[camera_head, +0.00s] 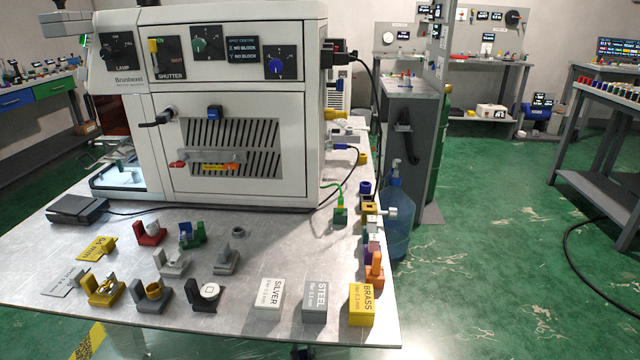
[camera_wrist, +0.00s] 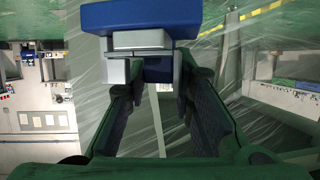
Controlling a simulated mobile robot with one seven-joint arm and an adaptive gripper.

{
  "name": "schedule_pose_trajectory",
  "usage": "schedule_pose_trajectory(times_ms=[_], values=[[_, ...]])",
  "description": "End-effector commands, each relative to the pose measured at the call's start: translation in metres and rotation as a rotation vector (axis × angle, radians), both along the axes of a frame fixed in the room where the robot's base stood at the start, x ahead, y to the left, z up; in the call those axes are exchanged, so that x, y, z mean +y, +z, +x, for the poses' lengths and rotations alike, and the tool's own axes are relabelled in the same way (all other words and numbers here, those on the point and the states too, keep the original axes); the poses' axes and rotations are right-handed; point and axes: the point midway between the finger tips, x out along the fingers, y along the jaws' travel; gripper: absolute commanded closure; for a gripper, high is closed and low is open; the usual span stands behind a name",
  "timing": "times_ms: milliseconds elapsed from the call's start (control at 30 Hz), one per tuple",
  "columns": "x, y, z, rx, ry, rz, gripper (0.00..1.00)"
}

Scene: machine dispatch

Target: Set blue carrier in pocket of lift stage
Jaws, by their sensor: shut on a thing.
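In the wrist view my gripper (camera_wrist: 160,92), with dark green fingers, is shut on the blue carrier (camera_wrist: 125,14). The carrier has a wide blue body with a grey block against it, and a narrower blue part sits between the fingertips. The carrier is held clear of any surface I can see. Neither my gripper nor the held carrier can be made out in the head view. In the head view a bright lit recess (camera_head: 122,178) opens at the machine's lower left and seems to hold the lift stage. Its pocket is too small to make out.
The white machine (camera_head: 230,110) stands at the back of a metal table (camera_head: 240,270). Several small coloured holders, including a green one with a blue part (camera_head: 192,235), stand in front. Labelled silver, steel and brass blocks (camera_head: 316,300) line the front right. A dark pedal-like box (camera_head: 78,208) lies left.

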Motion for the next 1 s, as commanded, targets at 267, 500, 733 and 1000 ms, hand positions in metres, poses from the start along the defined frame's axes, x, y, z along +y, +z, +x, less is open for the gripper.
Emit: schedule_pose_trajectory(times_ms=[267, 500, 733, 1000], values=[[-0.051, -0.011, -0.013, -0.001, -0.065, 0.003, 1.00], [-0.053, -0.011, -0.013, -0.001, -0.066, 0.003, 1.00], [-0.052, -0.014, -0.014, 0.000, -0.065, 0.001, 1.00], [-0.051, -0.066, -0.028, 0.000, -0.064, 0.001, 1.00]])
